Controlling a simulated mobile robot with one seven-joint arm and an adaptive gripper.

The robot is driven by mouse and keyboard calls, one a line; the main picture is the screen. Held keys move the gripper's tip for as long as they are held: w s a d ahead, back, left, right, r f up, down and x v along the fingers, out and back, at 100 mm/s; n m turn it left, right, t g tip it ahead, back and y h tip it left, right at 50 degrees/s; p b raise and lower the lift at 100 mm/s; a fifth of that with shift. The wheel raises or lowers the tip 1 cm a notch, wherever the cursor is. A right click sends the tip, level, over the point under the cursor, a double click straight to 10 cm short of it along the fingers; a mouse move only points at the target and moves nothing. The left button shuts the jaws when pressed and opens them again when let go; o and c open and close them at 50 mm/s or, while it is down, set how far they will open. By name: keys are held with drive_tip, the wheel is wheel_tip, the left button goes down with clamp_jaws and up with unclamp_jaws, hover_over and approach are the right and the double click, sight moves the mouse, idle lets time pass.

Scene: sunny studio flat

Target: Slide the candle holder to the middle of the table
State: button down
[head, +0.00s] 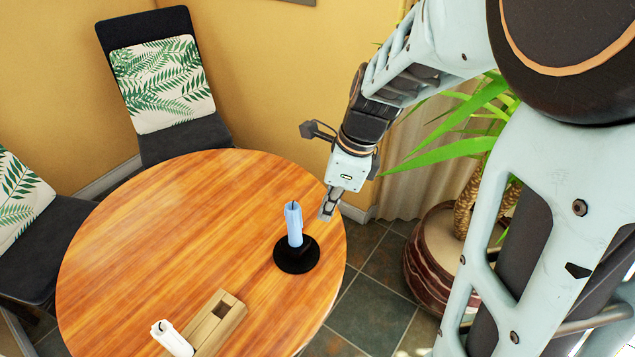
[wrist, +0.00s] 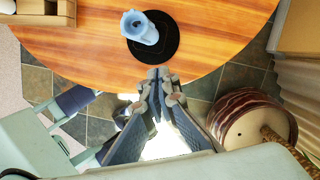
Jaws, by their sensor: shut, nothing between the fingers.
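The candle holder (head: 297,262) is a round black base with a pale blue candle (head: 294,225) upright on it. It stands near the right edge of the round wooden table (head: 150,240). My gripper (head: 327,213) is shut and empty, by the table's right rim, just beyond and to the right of the holder. In the wrist view the holder (wrist: 170,47) lies past the fingertips, and my gripper (wrist: 158,73) points toward it near the table edge. A gap shows between the fingertips and the black base. I cannot tell how high the fingertips are.
A wooden box (head: 222,318) and a white candle-like object (head: 172,340) stand at the table's near side. The table's middle and left are clear. Chairs with leaf cushions (head: 165,85) stand behind and left. A potted plant (head: 440,255) stands on the floor at right.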

drive_tip(key=b, duration=0.4)
approach(315, 251)
wheel_tip(315, 251, down, 6)
drive_tip(key=shift+r, duration=0.2)
drive_tip(key=shift+w+a+r, duration=0.1)
drive_tip(key=shift+a+r, duration=0.1)
drive_tip(key=shift+a, duration=0.35)
drive_tip(key=shift+a, duration=0.15)
drive_tip(key=w+a+p, duration=0.1)
drive_tip(key=a+p, duration=0.4)
drive_tip(key=a, duration=0.2)
drive_tip(key=w+a+p, duration=0.2)
drive_tip(key=a+p, duration=0.3)
drive_tip(key=a, duration=0.3)
drive_tip(key=w+a+p, duration=0.2)
drive_tip(key=a+p, duration=0.2)
drive_tip(key=a, duration=0.4)
drive_tip(key=shift+a+r+p, duration=0.1)
drive_tip(key=shift+p, duration=0.3)
drive_tip(key=shift+w+d, duration=0.15)
drive_tip(key=shift+d, duration=0.1)
